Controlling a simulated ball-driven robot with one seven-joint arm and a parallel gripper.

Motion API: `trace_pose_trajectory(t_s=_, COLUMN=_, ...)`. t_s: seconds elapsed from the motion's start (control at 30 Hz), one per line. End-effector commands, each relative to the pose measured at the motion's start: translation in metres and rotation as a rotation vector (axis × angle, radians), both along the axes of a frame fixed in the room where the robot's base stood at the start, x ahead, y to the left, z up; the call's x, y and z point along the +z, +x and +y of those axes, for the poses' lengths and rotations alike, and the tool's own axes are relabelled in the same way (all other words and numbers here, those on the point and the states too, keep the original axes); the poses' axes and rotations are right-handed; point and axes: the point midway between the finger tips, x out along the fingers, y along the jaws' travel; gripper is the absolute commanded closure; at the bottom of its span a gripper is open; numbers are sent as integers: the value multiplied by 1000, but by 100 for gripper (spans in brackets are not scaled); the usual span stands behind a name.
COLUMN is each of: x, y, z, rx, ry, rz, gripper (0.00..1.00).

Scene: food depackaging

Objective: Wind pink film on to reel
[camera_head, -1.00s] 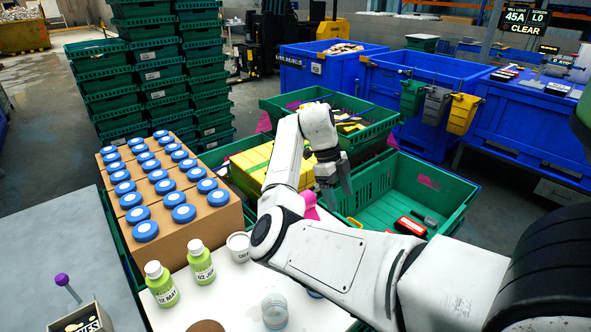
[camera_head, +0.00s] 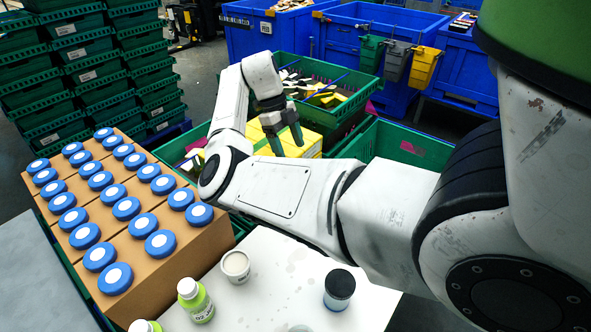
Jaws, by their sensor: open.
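My gripper (camera_head: 285,138) is open, fingers pointing down, above the yellow boxes (camera_head: 308,147) beside the green crate of mixed packs. Nothing shows between its fingers. A small magenta patch (camera_head: 412,149) shows on the inner wall of the right green crate, and another magenta piece (camera_head: 370,108) shows at the corner of the crate of packs. I cannot tell whether either is the pink film. No reel can be made out. My own arm covers much of the middle of the view.
Brown boxes (camera_head: 160,224) with blue-lidded jars stand at left. The white table (camera_head: 262,305) holds a white tub (camera_head: 235,265), a green bottle (camera_head: 196,300) and a dark-lidded jar (camera_head: 339,288). The crate of packs (camera_head: 340,112) and blue bins (camera_head: 345,40) lie beyond.

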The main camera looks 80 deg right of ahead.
Motion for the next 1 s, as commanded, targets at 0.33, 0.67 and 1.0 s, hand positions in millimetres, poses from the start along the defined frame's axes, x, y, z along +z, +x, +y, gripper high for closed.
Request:
trace_pose_trajectory(t_s=0.33, x=-59, y=-23, z=12, rx=1, ry=1, rz=4, gripper=25)
trace_pose_trajectory(t_s=0.67, x=-82, y=-30, z=16, rx=1, ry=0, rz=0, gripper=25)
trace_pose_trajectory(t_s=1.0, x=-83, y=-30, z=17, rx=1, ry=0, rz=-1, gripper=32)
